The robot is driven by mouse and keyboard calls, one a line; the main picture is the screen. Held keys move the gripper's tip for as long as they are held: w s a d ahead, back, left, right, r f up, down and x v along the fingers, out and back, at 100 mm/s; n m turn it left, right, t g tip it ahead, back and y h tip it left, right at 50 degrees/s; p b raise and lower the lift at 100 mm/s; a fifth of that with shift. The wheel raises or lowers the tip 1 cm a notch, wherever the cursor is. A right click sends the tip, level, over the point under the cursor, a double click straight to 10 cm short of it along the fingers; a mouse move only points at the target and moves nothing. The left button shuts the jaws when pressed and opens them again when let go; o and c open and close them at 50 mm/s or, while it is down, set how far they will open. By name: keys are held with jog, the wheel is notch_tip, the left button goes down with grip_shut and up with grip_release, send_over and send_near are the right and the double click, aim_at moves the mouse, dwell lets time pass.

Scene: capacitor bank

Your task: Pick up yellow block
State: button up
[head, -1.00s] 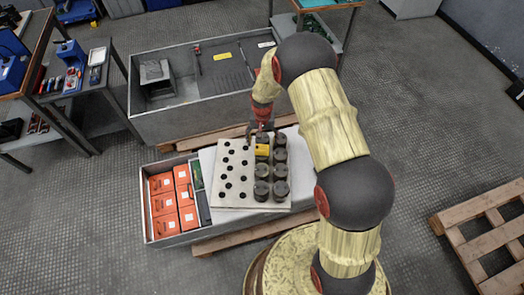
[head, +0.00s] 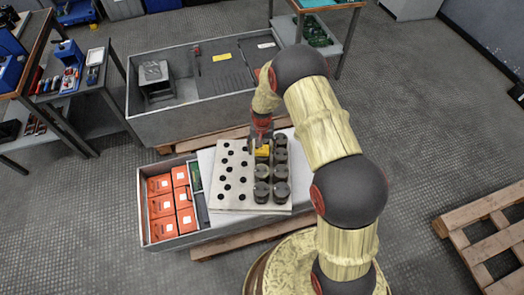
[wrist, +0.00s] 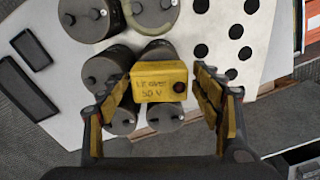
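The yellow block (head: 263,152) has dark lettering on its face and a dark round spot at one end. It sits among the dark grey cylindrical capacitors (wrist: 112,66) on the pale board with black holes (head: 232,190). In the wrist view the yellow block (wrist: 160,82) lies between my fingers, with a gap visible on each side. My gripper (wrist: 161,88) is open and empty. In the head view my gripper (head: 262,143) is right above the block and partly covers its surroundings. Whether the block rests on capacitors or on the board is hard to tell.
Capacitors crowd closely around the block. A grey bin with orange boxes (head: 160,205) stands left of the board. A large grey crate (head: 190,118) lies behind it. Black holes on the board's left half are empty. A wooden pallet (head: 490,240) is at the right.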

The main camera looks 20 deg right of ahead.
jog(key=c, duration=1)
jog(key=shift+c, duration=0.6)
